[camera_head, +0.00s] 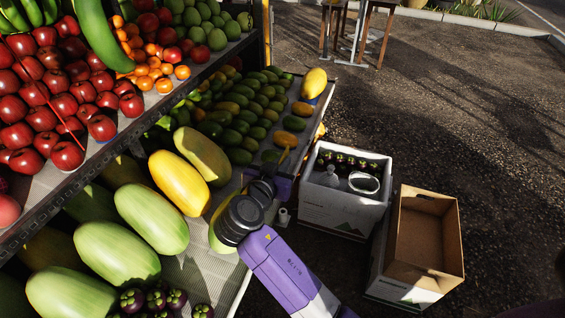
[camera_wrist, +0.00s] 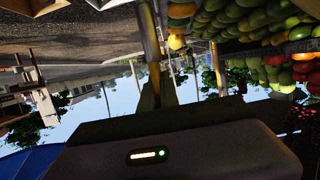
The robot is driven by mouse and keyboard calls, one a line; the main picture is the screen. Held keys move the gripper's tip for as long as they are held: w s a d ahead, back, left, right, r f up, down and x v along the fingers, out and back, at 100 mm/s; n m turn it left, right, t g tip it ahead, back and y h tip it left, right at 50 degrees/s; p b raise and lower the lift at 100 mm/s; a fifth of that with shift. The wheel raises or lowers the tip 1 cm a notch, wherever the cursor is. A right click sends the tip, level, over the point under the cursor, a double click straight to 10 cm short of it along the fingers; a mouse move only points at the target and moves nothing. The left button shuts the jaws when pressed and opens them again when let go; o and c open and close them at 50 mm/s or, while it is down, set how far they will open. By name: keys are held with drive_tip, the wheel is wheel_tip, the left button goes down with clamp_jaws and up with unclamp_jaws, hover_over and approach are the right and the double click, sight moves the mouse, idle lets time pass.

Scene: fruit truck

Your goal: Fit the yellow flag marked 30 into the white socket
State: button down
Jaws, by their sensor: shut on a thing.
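The mark 30 cannot be read. In the wrist view my gripper (camera_wrist: 155,88) holds the same narrow upright piece (camera_wrist: 150,42), in shade. A small white cylinder (camera_head: 283,216) shows just below my gripper near the shelf edge. It may be the white socket, but I cannot tell for sure.
Large melons (camera_head: 152,217) fill the near shelf, with red apples (camera_head: 66,154) above.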

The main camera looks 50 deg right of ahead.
drive_tip(key=shift+f+b, duration=1.95)
drive_tip(key=shift+f, duration=0.4)
drive_tip(key=shift+b, duration=0.65)
drive_tip(key=shift+f+b, duration=2.5)
drive_tip(key=shift+f, duration=0.15)
drive_tip(key=c, duration=1.5)
unclamp_jaws()
drive_tip(key=shift+v, duration=3.9)
drive_tip(key=shift+r, duration=0.1)
